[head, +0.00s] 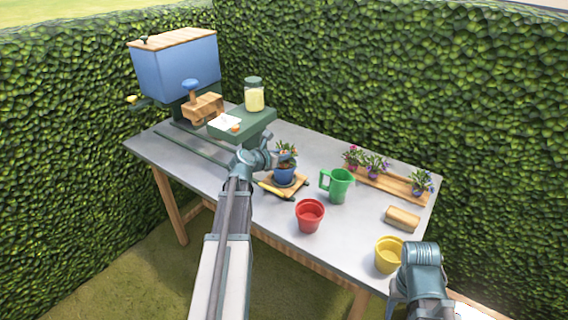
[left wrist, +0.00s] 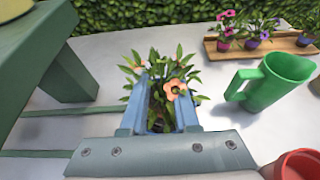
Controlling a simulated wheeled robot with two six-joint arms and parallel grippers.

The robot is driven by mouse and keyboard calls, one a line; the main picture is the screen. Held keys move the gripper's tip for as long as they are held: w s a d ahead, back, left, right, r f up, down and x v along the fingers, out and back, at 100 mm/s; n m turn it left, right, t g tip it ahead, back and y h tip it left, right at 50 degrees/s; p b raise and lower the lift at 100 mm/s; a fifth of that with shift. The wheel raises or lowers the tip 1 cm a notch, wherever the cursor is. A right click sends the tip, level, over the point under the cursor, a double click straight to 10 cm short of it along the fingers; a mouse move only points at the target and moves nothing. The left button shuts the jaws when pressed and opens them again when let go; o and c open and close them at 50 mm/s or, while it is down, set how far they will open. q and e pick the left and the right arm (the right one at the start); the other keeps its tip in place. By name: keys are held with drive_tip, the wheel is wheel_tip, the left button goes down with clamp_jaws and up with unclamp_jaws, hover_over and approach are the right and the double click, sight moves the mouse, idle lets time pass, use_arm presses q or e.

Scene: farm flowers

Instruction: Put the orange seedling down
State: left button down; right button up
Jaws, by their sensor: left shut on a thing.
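The orange seedling, with green leaves and orange blooms, shows in the head view (head: 287,147) and the left wrist view (left wrist: 174,84). My left gripper (head: 272,157) is shut on it; its two blue fingers stand on either side of the stem in the left wrist view (left wrist: 160,105). Just below in the head view is a blue pot (head: 284,175) on a small wooden board (head: 301,183). The fingers hide the seedling's base, so I cannot tell whether it touches the pot. My right arm is at the lower right, its fingers out of sight.
A yellow-handled tool (head: 274,190) lies by the board. A red pot (head: 310,215), green jug (head: 337,185), yellow pot (head: 389,254) and tan block (head: 402,218) stand to the right. A flower tray (head: 392,183) is behind. A green stand (head: 255,123) holds a jar (head: 254,96).

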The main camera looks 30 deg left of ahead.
use_arm(q)
wheel_tip(320, 180, down, 2)
drive_tip(key=shift+f+b, duration=0.2)
drive_tip(key=shift+b, duration=0.45)
drive_tip(key=shift+r, duration=0.15)
use_arm(e)
wheel_tip(320, 180, down, 2)
use_arm(q)
drive_tip(key=c, duration=0.9)
unclamp_jaws()
use_arm(e)
drive_tip(key=shift+f, duration=0.15)
